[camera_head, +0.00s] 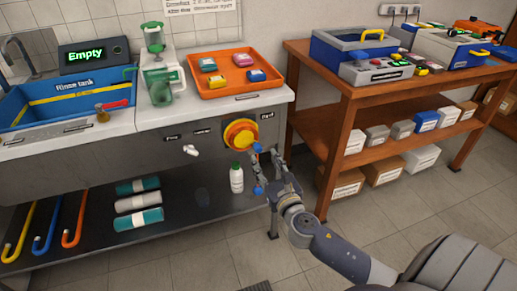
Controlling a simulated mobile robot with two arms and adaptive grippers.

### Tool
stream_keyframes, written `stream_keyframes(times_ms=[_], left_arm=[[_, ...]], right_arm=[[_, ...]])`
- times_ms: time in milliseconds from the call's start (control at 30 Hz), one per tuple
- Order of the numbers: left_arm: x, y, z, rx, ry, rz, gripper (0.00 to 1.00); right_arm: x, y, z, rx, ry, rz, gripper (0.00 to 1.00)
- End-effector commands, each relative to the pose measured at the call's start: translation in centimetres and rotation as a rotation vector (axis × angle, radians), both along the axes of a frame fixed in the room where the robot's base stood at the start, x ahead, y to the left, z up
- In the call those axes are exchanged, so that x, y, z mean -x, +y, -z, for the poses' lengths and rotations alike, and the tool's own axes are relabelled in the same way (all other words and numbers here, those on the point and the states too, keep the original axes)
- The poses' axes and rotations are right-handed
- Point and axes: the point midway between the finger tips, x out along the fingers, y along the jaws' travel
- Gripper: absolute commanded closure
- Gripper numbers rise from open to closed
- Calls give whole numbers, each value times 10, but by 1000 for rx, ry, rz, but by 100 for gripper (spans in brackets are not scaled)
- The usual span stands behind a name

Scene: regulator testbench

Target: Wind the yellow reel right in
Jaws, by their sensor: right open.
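The yellow reel (240,134) is a round yellow disc with an orange-red rim or centre. It is mounted on the grey front panel of the bench, towards its right end, just below the worktop. My right gripper (257,169) is open and empty, with blue fingertips. It is just below and to the right of the reel, with its upper fingertip close to the reel's lower right edge. I cannot tell whether it touches. My left gripper is not in view.
A white knob (190,150) sits on the panel left of the reel. A white bottle (236,179) stands on the lower shelf beneath it. An orange tray (236,88) with several coloured blocks lies on the worktop above. A wooden shelf table (340,95) stands to the right.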

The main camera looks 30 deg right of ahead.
Motion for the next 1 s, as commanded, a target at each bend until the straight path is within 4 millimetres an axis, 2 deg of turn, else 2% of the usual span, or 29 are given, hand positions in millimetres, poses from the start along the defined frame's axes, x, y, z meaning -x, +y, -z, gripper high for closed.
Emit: stream_keyframes(times_ms=[200, 400, 600, 867, 1000], left_arm=[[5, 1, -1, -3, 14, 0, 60], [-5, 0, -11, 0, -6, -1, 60], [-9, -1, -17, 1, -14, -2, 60], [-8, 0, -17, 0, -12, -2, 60], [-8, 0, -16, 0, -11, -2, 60]], right_arm=[[-37, -9, 0, -1, -1, 1, 59], [-60, -14, 0, -3, -1, 1, 59], [-68, -16, 0, -2, 1, 0, 59], [-69, -16, 0, -3, 0, -1, 59], [-69, -16, 0, -3, 0, 0, 91]])
